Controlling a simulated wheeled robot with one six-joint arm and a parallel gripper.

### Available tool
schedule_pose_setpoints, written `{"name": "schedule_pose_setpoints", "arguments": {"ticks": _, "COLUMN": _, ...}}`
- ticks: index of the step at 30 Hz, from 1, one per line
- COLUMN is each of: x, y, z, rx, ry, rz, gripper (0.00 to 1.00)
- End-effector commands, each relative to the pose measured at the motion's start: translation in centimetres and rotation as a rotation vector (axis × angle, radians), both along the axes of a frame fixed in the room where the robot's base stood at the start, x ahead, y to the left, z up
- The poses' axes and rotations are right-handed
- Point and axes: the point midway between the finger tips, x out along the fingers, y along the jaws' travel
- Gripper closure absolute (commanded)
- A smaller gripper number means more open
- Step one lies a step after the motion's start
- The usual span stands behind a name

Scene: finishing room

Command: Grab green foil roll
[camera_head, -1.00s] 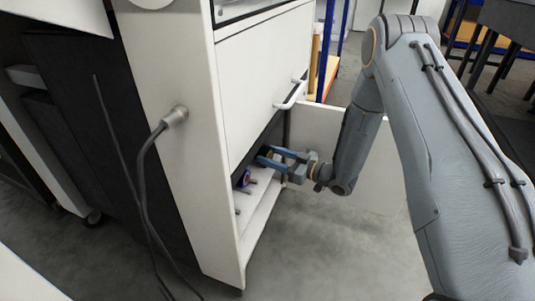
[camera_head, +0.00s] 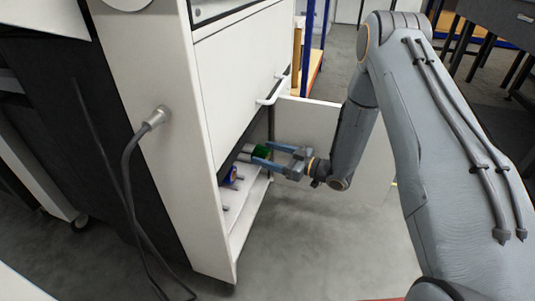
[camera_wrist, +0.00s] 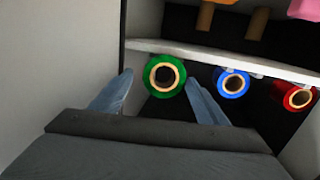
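In the head view the green roll (camera_head: 262,150) shows inside the cabinet's low opening, by the fingertips. My gripper (camera_wrist: 159,80) is open, with one blue-grey finger on each side of the roll in the wrist view. I cannot tell whether the fingers touch it or how deep they reach. In the head view my gripper (camera_head: 262,154) points left into the opening.
A blue roll (camera_wrist: 220,82) and a red roll (camera_wrist: 291,95) hang to the right of the green one. The white cabinet (camera_head: 240,85) has an open door (camera_head: 310,120) behind my gripper. A cable (camera_head: 128,180) hangs from its side.

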Motion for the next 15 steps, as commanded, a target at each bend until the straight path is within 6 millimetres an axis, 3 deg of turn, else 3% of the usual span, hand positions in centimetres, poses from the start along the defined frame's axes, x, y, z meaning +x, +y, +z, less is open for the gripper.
{"name": "schedule_pose_setpoints", "arguments": {"ticks": 8, "x": -0.1, "y": -0.1, "z": 0.1, "rx": 0.000, "ry": -0.001, "rz": 0.002, "gripper": 0.32}}
{"name": "schedule_pose_setpoints", "arguments": {"ticks": 15, "x": -1.7, "y": -3.0, "z": 0.5, "rx": 0.002, "ry": 0.000, "rz": -0.001, "gripper": 0.32}}
